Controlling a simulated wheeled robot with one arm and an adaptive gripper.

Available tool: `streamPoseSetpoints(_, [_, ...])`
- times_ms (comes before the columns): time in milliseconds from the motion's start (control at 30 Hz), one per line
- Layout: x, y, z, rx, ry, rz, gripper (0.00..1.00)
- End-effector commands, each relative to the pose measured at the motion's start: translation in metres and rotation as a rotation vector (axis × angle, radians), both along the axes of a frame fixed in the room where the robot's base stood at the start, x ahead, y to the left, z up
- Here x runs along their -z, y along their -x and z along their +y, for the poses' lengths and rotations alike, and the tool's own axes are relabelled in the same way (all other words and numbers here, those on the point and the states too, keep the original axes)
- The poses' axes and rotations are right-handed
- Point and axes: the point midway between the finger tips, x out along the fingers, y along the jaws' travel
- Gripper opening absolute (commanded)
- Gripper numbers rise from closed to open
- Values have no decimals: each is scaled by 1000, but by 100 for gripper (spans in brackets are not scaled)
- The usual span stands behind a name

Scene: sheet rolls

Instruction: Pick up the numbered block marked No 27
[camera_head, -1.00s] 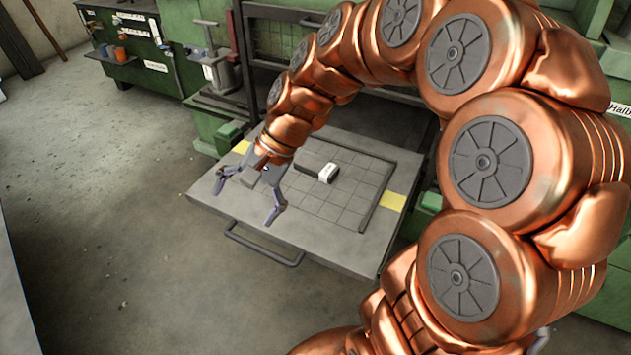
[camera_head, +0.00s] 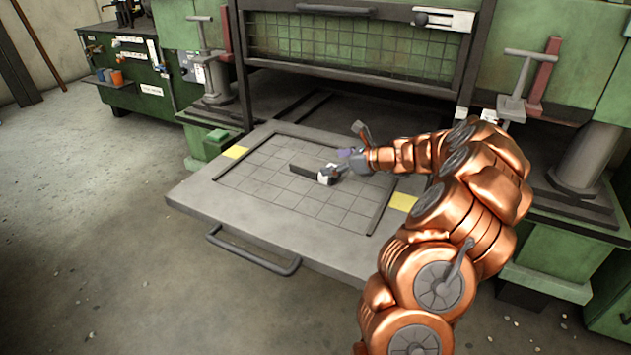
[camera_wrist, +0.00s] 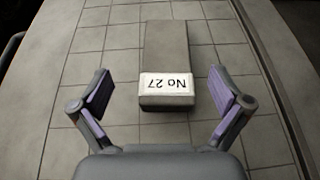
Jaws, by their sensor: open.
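The block marked No 27 (camera_wrist: 178,48) is a dark grey bar with a white label on its near end. It lies flat on the gridded tray, and in the wrist view its label reads upside down. In the head view the block (camera_head: 305,174) lies near the middle of the grid. My gripper (camera_wrist: 160,97) is open, with purple-padded fingers to the left and right of the block's labelled end, apart from it. In the head view my gripper (camera_head: 345,150) is at the block's right end and partly covers it.
The tray (camera_head: 200,195) has raised dark rails, yellow corner patches and a front handle (camera_head: 253,250). A green press with a mesh guard (camera_head: 350,45) stands behind it. The grid around the block is clear. A lever post (camera_head: 515,85) stands at the right.

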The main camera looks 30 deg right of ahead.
Motion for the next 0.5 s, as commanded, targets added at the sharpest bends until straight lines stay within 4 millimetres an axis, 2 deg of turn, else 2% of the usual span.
streamPoseSetpoints(33, [7, 0, -7, 19, -10, 3, 100])
streamPoseSetpoints(133, [11, -4, -11, 34, -20, 5, 100])
streamPoseSetpoints(500, [22, -27, 2, 34, -18, 3, 100])
